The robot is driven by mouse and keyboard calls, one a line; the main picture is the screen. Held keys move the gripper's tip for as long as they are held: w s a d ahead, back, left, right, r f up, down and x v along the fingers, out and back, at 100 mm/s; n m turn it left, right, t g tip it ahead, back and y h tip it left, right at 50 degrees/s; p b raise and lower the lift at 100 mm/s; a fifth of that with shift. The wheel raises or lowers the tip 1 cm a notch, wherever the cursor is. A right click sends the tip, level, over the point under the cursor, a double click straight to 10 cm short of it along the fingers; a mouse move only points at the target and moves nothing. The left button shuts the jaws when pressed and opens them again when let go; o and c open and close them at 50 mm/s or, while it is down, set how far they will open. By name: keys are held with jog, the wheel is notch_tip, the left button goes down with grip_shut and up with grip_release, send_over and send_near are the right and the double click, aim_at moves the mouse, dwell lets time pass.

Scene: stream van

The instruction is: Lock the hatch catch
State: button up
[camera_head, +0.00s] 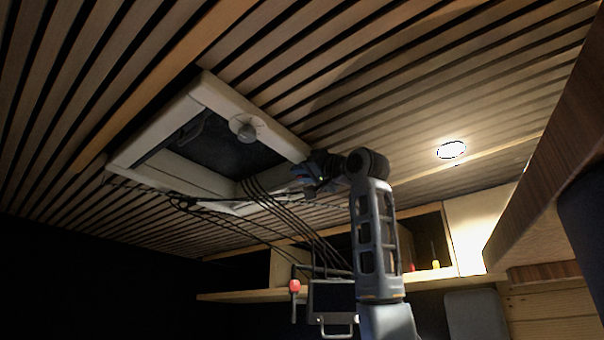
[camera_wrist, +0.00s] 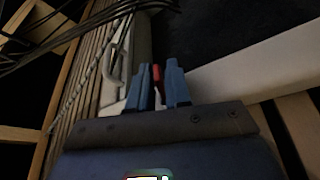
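The hatch (camera_head: 230,100) is a pale-framed opening in the slatted ceiling, with a dark panel inside. A round pale knob (camera_head: 245,127) sits on its far side in the head view. My gripper (camera_head: 318,172) is up at the hatch's right corner. In the wrist view my gripper's two blue fingers (camera_wrist: 160,85) stand a narrow gap apart. A small red piece (camera_wrist: 156,73), perhaps the catch lever, shows between them. I cannot tell whether the fingers touch it. A pale curved handle (camera_wrist: 112,75) is left of the fingers. The catch's body is mostly hidden by my gripper.
Several dark cables (camera_head: 285,215) hang from the hatch's near edge, left of my arm. Below are a wooden shelf (camera_head: 235,296) and a dark screen unit (camera_head: 331,297). A round ceiling lamp (camera_head: 452,149) is lit at right. A wooden cabinet edge (camera_head: 555,150) juts in at far right.

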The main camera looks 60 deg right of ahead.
jog(key=b+v, duration=0.2)
jog(key=v, duration=0.5)
jog(key=shift+s+f, duration=0.15)
jog(key=shift+s, duration=0.2)
jog(key=shift+a, duration=0.15)
